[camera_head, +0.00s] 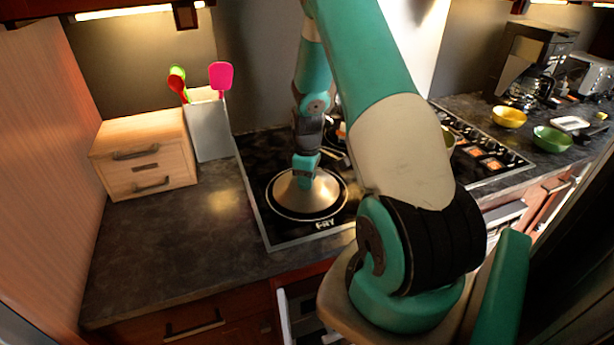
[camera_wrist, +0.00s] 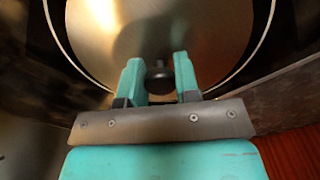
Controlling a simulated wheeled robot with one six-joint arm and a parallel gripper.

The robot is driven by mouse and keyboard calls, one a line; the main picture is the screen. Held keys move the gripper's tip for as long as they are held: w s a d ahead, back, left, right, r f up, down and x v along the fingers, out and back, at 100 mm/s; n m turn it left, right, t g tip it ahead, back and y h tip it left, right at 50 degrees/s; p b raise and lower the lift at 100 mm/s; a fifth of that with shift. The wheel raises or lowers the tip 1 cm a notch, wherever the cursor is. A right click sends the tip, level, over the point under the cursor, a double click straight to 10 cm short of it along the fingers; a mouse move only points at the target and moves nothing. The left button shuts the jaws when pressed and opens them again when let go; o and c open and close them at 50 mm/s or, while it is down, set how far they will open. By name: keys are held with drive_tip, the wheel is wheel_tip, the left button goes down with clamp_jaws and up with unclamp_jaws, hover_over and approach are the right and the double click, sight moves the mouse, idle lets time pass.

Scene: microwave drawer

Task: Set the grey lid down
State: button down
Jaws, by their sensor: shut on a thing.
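The grey lid (camera_head: 306,192) is a shiny, shallow cone over a dark round pan (camera_head: 282,213) with a pale rim on the left part of the stove. It looks level and roughly centred inside the rim; I cannot tell whether it rests on the pan or hangs just above it. My gripper (camera_head: 305,168) points down at the lid's top. In the wrist view my gripper (camera_wrist: 158,78) has its two teal fingers on either side of the lid's dark knob (camera_wrist: 158,70), shut on it. The lid (camera_wrist: 200,35) fills the upper middle there.
A wooden drawer box (camera_head: 145,155) and a utensil holder (camera_head: 208,128) stand left of the stove. Bare dark counter (camera_head: 170,250) lies in front of them. A yellow bowl (camera_head: 509,117), a green bowl (camera_head: 552,139) and a coffee maker (camera_head: 535,60) are at the right.

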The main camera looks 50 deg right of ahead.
drive_tip(key=shift+f, duration=0.1)
drive_tip(key=c, duration=0.8)
unclamp_jaws()
drive_tip(key=shift+c, duration=0.2)
